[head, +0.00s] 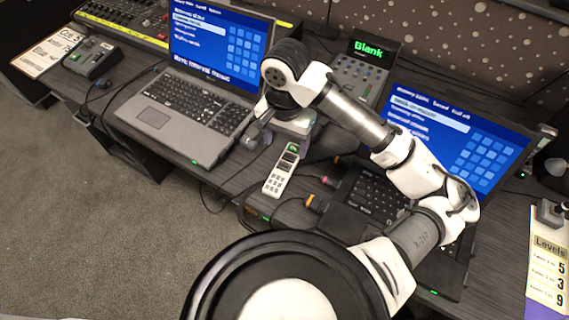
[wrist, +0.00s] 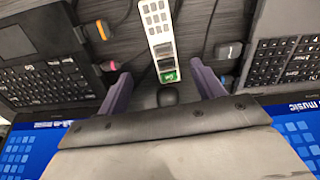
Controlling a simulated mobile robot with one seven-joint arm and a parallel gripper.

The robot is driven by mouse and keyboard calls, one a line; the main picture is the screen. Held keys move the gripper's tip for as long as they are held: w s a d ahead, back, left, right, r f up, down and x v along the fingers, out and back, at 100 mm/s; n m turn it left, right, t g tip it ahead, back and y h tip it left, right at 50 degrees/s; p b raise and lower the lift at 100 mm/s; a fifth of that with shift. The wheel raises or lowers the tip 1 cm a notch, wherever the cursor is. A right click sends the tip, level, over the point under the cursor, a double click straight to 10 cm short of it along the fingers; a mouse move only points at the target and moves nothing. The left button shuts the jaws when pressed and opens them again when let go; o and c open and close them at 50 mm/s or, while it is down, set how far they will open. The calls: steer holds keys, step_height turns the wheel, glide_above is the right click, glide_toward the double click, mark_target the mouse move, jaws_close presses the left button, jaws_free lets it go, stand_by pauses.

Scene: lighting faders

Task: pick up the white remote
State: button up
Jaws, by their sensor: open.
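The white remote (head: 277,180) lies on the dark desk between the two laptops, tilted slightly in the head view. It has a keypad at its near end and a small green display at its far end. In the wrist view the remote (wrist: 153,14) enters from the top, its green end close to the gap between my fingers. My gripper (wrist: 160,78) is open, with a purple finger on each side of that end. I cannot tell its height above the remote. In the head view my gripper is near the remote's far end, its fingertips largely hidden.
The left laptop (head: 190,115) and right laptop (head: 375,195) flank the remote. Cables with plugs (wrist: 228,50) lie close on both sides. A small dark rounded object (wrist: 168,97) shows between my fingers. A console with a green "Blank" display (head: 362,72) stands behind.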

steer(key=f, duration=0.9)
steer(key=shift+w+a+f, duration=0.1)
steer(key=shift+a+f, duration=0.1)
steer(key=shift+f, duration=0.05)
steer(key=c, duration=1.2)
